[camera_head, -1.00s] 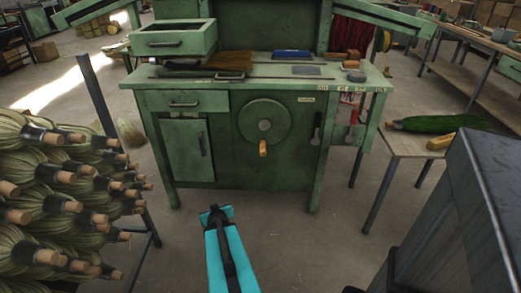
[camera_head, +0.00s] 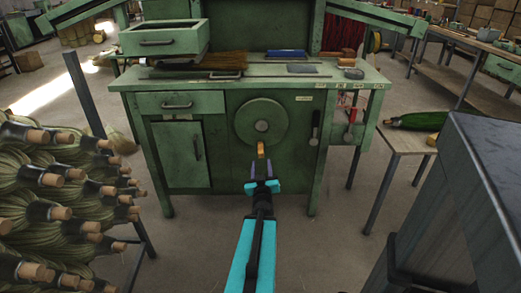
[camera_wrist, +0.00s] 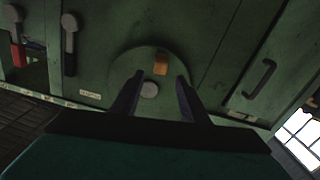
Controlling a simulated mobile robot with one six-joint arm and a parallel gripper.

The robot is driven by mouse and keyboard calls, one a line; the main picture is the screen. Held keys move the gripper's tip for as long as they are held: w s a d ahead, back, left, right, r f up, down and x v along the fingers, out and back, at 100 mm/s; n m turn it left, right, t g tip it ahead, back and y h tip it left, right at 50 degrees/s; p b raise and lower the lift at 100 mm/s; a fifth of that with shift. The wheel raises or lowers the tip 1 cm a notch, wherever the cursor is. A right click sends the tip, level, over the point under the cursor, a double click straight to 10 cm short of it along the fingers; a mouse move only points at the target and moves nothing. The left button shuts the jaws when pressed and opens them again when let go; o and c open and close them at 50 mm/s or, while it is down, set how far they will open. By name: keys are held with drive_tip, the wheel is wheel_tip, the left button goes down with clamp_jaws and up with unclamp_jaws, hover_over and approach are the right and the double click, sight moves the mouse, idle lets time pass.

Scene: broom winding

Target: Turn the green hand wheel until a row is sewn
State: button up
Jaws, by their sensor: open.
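The green hand wheel (camera_head: 261,122) is a round disc on the front of the green cabinet. Its yellow-orange handle (camera_head: 261,150) is at the bottom of the wheel in the head view. My gripper (camera_head: 263,186) is open and empty just below the handle in the head view. In the wrist view, the wheel (camera_wrist: 126,66) and its handle (camera_wrist: 161,64) show ahead of the two spread fingers of my gripper (camera_wrist: 156,88). The handle lies beyond the fingertips, and no contact with it is visible. A brown broom head (camera_head: 209,61) lies on the cabinet's top.
The green cabinet (camera_head: 182,154) has a drawer, a door and levers beside the wheel. A stack of brooms (camera_head: 50,200) fills the left. The floor before the cabinet is clear.

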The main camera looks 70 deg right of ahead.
sight(261, 147)
drive_tip(key=shift+w+d+f+b, duration=0.15)
drive_tip(key=shift+d+b, duration=0.1)
drive_tip(key=shift+b, duration=0.5)
drive_tip(key=b, duration=0.1)
drive_tip(key=d+b, duration=0.1)
drive_tip(key=b, duration=0.1)
drive_tip(key=shift+w+d, duration=0.1)
drive_tip(key=shift+w, duration=0.15)
drive_tip(key=d+b, duration=0.1)
drive_tip(key=b, duration=0.2)
drive_tip(key=shift+w, duration=0.15)
drive_tip(key=shift+x, duration=1.2)
drive_tip(key=shift+b+x, duration=0.7)
drive_tip(key=shift+x, duration=3.55)
drive_tip(key=shift+c, duration=0.5)
clamp_jaws()
